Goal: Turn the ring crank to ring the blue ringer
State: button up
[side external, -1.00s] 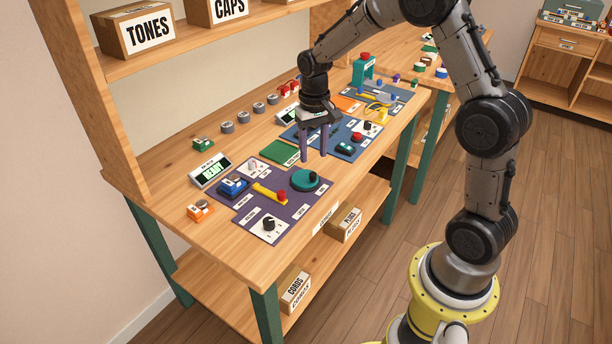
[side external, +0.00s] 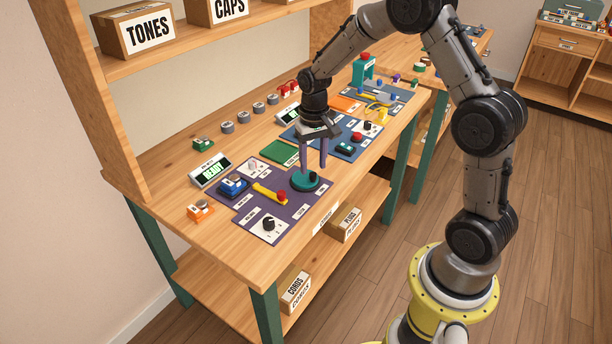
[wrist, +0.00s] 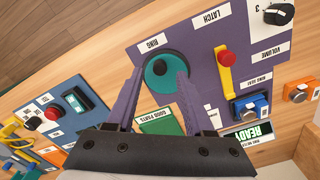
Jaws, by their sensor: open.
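The ring crank is a teal disc with a small dark knob (side external: 306,183) on the purple mat (side external: 285,212). In the wrist view the crank (wrist: 166,76) lies between the two fingertips, beside a RING label. My gripper (side external: 313,166) is open and points down just above the crank; it also shows in the wrist view (wrist: 160,76). I cannot tell whether the fingers touch the crank. The blue ringer (side external: 234,186) sits at the left of the same mat and also shows in the wrist view (wrist: 251,107).
A yellow lever with a red knob (side external: 268,194) lies between crank and ringer. A black dial on a white plate (side external: 268,225) is at the mat's front. A READY display (side external: 210,171) stands behind. An orange block (side external: 201,210) sits left, and a blue mat (side external: 349,144) lies right.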

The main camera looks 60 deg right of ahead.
aim_at(313, 174)
jog(key=shift+f, duration=0.3)
jog(key=shift+f, duration=0.35)
jog(key=shift+f, duration=1.15)
jog(key=shift+r, duration=0.15)
jog(key=c, duration=0.7)
jog(key=shift+a, duration=0.1)
